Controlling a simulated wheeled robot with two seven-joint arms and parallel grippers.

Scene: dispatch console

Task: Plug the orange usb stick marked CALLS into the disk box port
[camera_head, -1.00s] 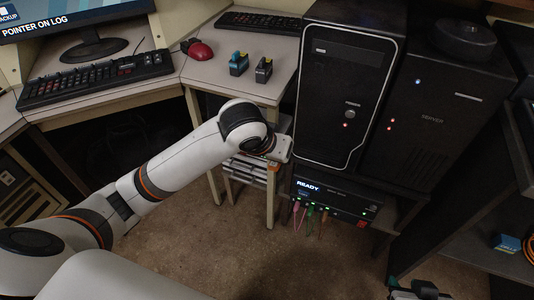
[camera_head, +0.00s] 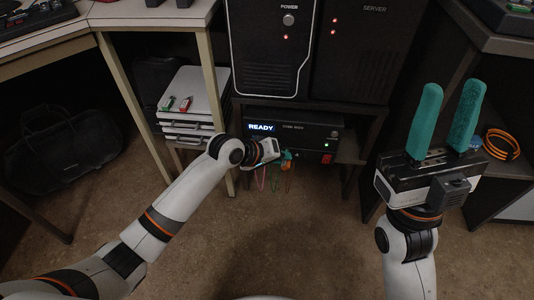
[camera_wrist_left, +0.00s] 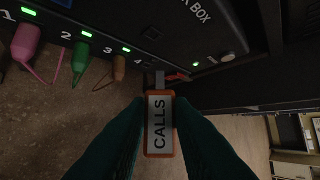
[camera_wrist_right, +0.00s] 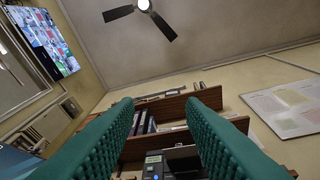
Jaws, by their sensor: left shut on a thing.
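My left gripper (camera_head: 284,154) is at the front of the disk box (camera_head: 310,127), whose display reads READY. In the left wrist view, its teal fingers (camera_wrist_left: 158,130) are shut on the orange usb stick (camera_wrist_left: 159,148) with its CALLS label up. The stick's metal plug points at the box front, by the number 4. Whether the plug tip is inside the port or just before it, I cannot tell. In the head view I cannot make out the stick. My right gripper (camera_head: 446,112) is raised at the right, open and empty, its fingers pointing up.
Pink (camera_wrist_left: 26,44), green (camera_wrist_left: 79,60) and orange-brown (camera_wrist_left: 119,68) plugs sit at numbers 1 to 3 under green lights. A black tower (camera_head: 270,75) stands above the box. Silver cases with small sticks (camera_head: 185,104) lie to the left. An orange cable coil (camera_head: 503,143) is at the right.

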